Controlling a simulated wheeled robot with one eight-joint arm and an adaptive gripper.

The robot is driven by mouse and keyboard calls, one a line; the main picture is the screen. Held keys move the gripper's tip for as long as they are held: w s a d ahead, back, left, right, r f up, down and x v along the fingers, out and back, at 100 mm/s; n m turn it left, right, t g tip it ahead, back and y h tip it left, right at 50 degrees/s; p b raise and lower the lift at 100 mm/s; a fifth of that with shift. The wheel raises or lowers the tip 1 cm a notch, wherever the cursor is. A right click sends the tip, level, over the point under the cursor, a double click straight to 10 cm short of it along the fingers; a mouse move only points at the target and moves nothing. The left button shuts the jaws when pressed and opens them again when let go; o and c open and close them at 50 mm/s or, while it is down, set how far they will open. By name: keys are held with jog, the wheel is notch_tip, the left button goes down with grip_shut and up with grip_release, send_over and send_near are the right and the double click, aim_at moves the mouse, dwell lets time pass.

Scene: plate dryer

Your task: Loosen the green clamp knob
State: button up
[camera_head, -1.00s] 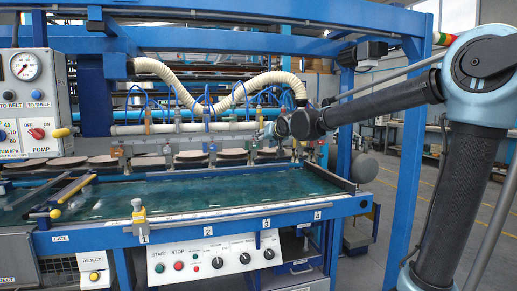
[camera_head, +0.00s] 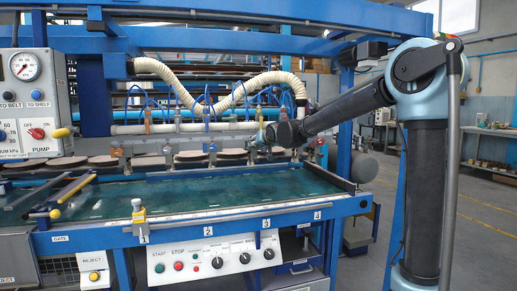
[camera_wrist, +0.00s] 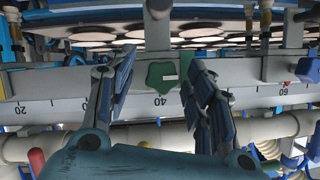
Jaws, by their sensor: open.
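The green clamp knob (camera_wrist: 162,75) shows in the wrist view, a lobed shape with a small white mark on its face. It sits on a pale scale bar (camera_wrist: 60,112) near the number 40. My gripper (camera_wrist: 161,62) is open, with one finger on each side of the knob in the picture. The right finger appears very close to the knob's right edge; I cannot tell whether it touches. In the head view my gripper (camera_head: 263,138) is at the row of suction fittings above the green belt. I cannot make out the knob there.
Brown round plates (camera_head: 233,154) lie in a row behind the green belt (camera_head: 180,195). A cream hose (camera_head: 185,92) hangs above. A blue frame post (camera_head: 401,190) stands near my arm. A red marker (camera_wrist: 287,83) is right of the knob.

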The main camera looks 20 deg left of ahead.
jog(key=shift+c, duration=0.3)
jog(key=c, duration=1)
